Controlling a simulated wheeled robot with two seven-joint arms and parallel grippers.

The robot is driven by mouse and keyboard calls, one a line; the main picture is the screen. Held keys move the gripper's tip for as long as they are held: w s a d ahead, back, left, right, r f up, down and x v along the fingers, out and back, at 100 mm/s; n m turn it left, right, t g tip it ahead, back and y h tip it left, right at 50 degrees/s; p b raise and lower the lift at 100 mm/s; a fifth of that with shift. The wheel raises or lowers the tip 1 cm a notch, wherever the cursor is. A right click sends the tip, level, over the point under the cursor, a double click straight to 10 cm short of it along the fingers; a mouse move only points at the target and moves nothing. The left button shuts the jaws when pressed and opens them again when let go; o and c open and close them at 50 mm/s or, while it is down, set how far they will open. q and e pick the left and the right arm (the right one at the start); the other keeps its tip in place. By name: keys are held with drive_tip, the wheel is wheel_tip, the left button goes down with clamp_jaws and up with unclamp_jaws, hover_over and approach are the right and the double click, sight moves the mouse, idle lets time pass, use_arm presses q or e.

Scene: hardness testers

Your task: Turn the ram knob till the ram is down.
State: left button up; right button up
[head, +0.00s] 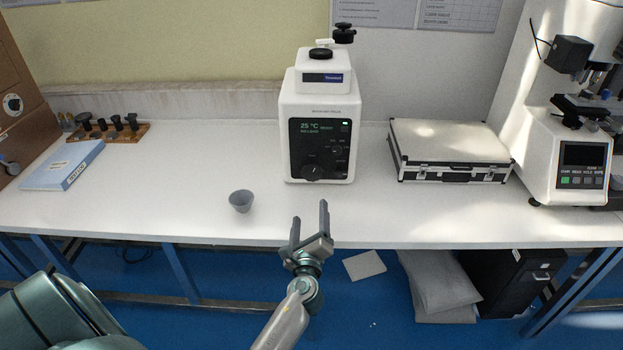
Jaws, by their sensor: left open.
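A white bench machine (299,110) stands upright at the back middle of the bench. Its black front panel reads 25 °C and has a small green light. A large round black knob (312,172) sits low on this panel, and a smaller black knob (337,150) is above it to the right. A black cap (320,53) and a raised black knob (344,34) are on top. I cannot tell which is the ram knob, and no ram shows clearly. My left gripper (310,222) is open and empty, in front of the machine and apart from it. My right gripper is out of view.
A grey cup (240,201) stands left of my left gripper. A silver case (449,150) lies right of the machine, with a hardness tester (549,150) beyond it. A blue-and-white box (62,165) and a wooden rack (131,132) are at left. The bench's front middle is clear.

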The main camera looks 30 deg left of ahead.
sight(312, 175)
use_arm(q)
drive_tip(key=shift+w+a, duration=0.35)
drive_tip(key=shift+w, duration=0.25)
drive_tip(key=x, duration=1.6)
drive_tip(key=shift+w+p, duration=0.1)
drive_tip(key=shift+p, duration=0.2)
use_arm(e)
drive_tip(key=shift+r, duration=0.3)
use_arm(q)
drive_tip(key=c, duration=1.1)
drive_tip(key=shift+o, duration=0.2)
drive_tip(key=shift+f+n+b, duration=0.25)
drive_tip(key=shift+n+b, duration=0.25)
drive_tip(key=shift+b, duration=0.1)
drive_tip(key=shift+r+n+b, duration=0.1)
drive_tip(key=shift+n+b, duration=0.65)
drive_tip(key=shift+n, duration=0.25)
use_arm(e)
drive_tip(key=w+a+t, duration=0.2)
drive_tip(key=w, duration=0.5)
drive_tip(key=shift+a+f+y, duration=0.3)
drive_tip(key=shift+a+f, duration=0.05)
